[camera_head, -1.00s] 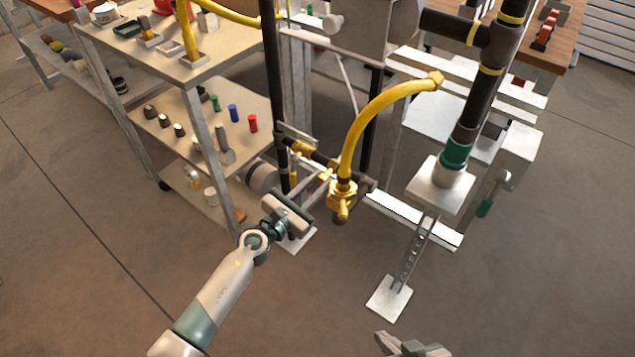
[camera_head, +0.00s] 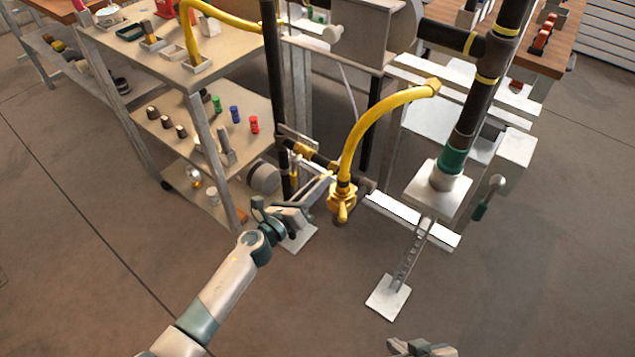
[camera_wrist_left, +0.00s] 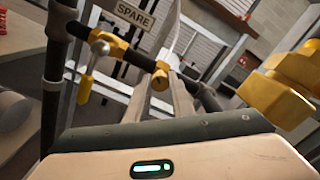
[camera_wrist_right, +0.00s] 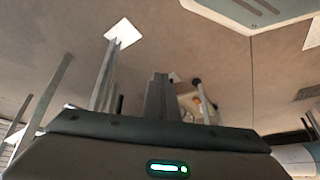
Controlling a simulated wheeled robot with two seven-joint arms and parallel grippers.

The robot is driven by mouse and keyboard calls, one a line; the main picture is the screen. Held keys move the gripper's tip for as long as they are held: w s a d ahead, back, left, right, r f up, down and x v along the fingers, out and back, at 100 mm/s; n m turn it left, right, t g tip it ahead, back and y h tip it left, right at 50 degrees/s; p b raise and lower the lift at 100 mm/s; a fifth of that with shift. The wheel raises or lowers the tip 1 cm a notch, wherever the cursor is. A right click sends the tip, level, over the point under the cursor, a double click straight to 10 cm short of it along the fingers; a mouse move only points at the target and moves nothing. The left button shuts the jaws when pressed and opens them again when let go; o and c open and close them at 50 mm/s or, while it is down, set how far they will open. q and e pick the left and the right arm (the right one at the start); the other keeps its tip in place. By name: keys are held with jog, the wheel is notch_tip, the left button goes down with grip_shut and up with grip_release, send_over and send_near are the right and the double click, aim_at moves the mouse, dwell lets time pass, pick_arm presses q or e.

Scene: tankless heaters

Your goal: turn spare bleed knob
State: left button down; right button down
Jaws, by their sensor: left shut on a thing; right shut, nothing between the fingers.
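My left gripper (camera_head: 327,178) reaches in from the left to the dark pipe with brass fittings. In the left wrist view, its fingers (camera_wrist_left: 170,80) are shut on a small brass knob (camera_wrist_left: 159,77) on that pipe, which I take for the spare bleed knob. The fingers partly hide it. A "SPARE" plate (camera_wrist_left: 134,14) sits above the pipe, beside a yellow-handled valve (camera_wrist_left: 90,72). My right gripper (camera_head: 422,347) is at the bottom edge of the head view. Its fingers (camera_wrist_right: 158,98) are shut and empty.
A yellow hose (camera_head: 381,112) arches down to a brass valve (camera_head: 342,200) right of my left gripper. A shelf rack (camera_head: 190,125) stands to the left. A black upright pipe (camera_head: 273,90) and a white-plated stand (camera_head: 388,298) are close by. The front floor is clear.

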pick_arm(q)
jog(key=n+p, duration=0.3)
jog(key=n, duration=0.8)
jog(key=shift+f+n+p, duration=0.1)
jog(key=shift+n+p, duration=0.25)
jog(key=shift+n, duration=0.05)
pick_arm(e)
jog(key=s+d+g, duration=0.1)
jog(key=s+d+g+h, duration=0.1)
jog(key=d, duration=0.1)
jog(key=s+d+g+h, duration=0.1)
jog(key=d, duration=0.1)
jog(key=shift+f, duration=0.35)
pick_arm(q)
jog(key=shift+a, duration=0.1)
jog(key=c, duration=1.5)
grip_release()
jog(key=shift+c, duration=0.2)
pick_arm(e)
jog(key=shift+s+a+r, duration=0.1)
jog(key=shift+s+r, duration=0.05)
jog(key=shift+s, duration=0.2)
